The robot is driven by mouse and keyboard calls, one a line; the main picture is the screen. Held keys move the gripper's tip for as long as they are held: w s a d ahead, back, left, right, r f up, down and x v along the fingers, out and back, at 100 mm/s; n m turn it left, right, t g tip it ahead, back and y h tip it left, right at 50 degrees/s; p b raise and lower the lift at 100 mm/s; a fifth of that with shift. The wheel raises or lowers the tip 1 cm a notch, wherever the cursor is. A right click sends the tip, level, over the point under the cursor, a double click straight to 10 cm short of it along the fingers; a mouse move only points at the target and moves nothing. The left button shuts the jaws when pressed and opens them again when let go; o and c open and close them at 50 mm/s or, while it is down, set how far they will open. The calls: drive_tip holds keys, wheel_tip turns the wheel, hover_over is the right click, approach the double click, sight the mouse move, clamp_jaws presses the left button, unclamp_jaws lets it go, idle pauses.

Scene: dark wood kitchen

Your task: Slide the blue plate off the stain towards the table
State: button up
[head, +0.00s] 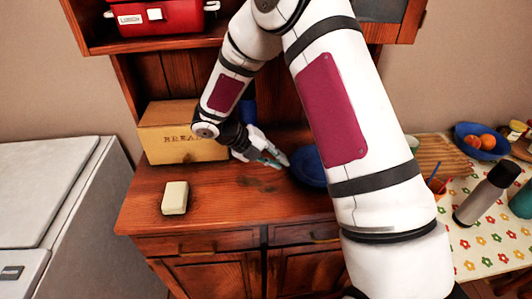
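The blue plate (307,168) is on the dark wood countertop of the cabinet. My arm hides its right part. My gripper (277,160) is low over the countertop, just left of the plate, with its fingers pointing right and down. Contact with the plate and the finger gap are too small to make out. Faint dark marks (266,188), possibly the stain, show on the wood in front of the gripper. The table (478,262) with a flowered cloth is at the right.
A yellow bread box (180,132) stands behind left, and a pale sponge-like block (175,198) lies at the front left. On the table are a grey bottle (487,194), a blue fruit bowl (482,142) and a wooden board (440,157). The countertop's front middle is clear.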

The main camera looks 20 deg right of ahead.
sight(294, 171)
drive_tip(key=x, duration=0.6)
drive_tip(key=shift+d+f, duration=0.15)
clamp_jaws()
drive_tip(key=shift+s, duration=0.15)
